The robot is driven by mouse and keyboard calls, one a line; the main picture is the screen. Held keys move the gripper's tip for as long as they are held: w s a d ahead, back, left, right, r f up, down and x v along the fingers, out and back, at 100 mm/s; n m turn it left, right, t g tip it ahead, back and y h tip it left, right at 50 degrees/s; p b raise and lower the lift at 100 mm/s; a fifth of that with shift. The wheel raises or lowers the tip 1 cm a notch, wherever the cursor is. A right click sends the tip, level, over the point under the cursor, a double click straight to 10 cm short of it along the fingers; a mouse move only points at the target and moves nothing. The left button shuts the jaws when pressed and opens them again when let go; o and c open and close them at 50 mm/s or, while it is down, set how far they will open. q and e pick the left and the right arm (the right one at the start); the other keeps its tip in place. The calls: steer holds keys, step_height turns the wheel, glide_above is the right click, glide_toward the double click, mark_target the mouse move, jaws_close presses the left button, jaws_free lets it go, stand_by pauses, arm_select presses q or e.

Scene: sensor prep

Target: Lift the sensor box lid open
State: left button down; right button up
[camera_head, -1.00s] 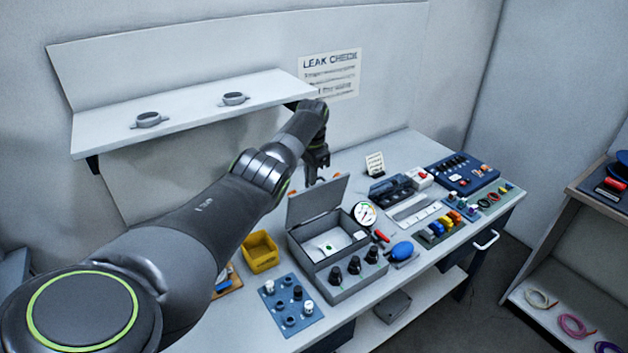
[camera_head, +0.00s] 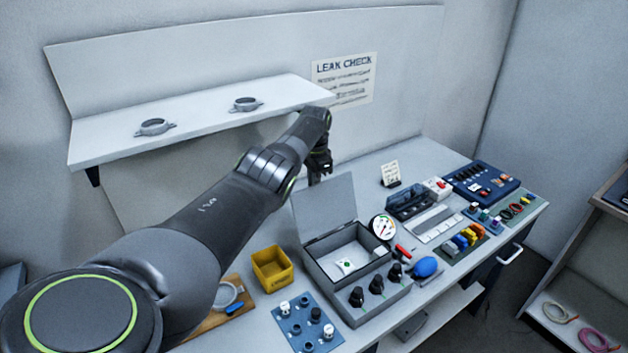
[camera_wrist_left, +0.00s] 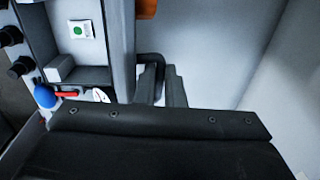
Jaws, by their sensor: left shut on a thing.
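The grey sensor box (camera_head: 372,306) stands on the bench. Its lid (camera_head: 325,208) is raised, standing steeply up at the box's back edge, so the inside shows with a white card with a green mark (camera_head: 345,265). My left gripper (camera_head: 318,176) is behind the lid's upper edge, its fingertips partly hidden by it. In the left wrist view the left gripper (camera_wrist_left: 161,86) is shut on a dark handle (camera_wrist_left: 150,60) on the lid's outer side. The lid shows nearly edge-on there (camera_wrist_left: 121,50). My right gripper is in neither view.
A yellow bin (camera_head: 272,270) and a blue knob panel (camera_head: 307,322) are left of the box. A round gauge (camera_head: 383,228) and a blue bulb (camera_head: 427,267) are close on its right. A shelf (camera_head: 200,120) hangs behind my left arm.

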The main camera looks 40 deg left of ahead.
arm_select(q)
steer(key=shift+s+a+f, duration=0.3)
steer(key=shift+a+f, duration=0.15)
steer(key=shift+a, duration=0.25)
steer(key=c, duration=1.9)
jaws_free()
steer(key=o, duration=0.4)
steer(key=shift+w+a+f, duration=0.4)
steer(key=shift+a+f, duration=0.15)
steer(key=shift+a, duration=0.05)
steer(key=shift+d, duration=0.1)
steer(key=shift+r, duration=0.2)
steer(key=r, duration=0.5)
steer(key=d+r, duration=0.1)
steer(key=r, duration=0.1)
steer(key=shift+w+d+r, duration=0.1)
steer(key=shift+w+r, duration=0.05)
steer(key=shift+r, duration=0.1)
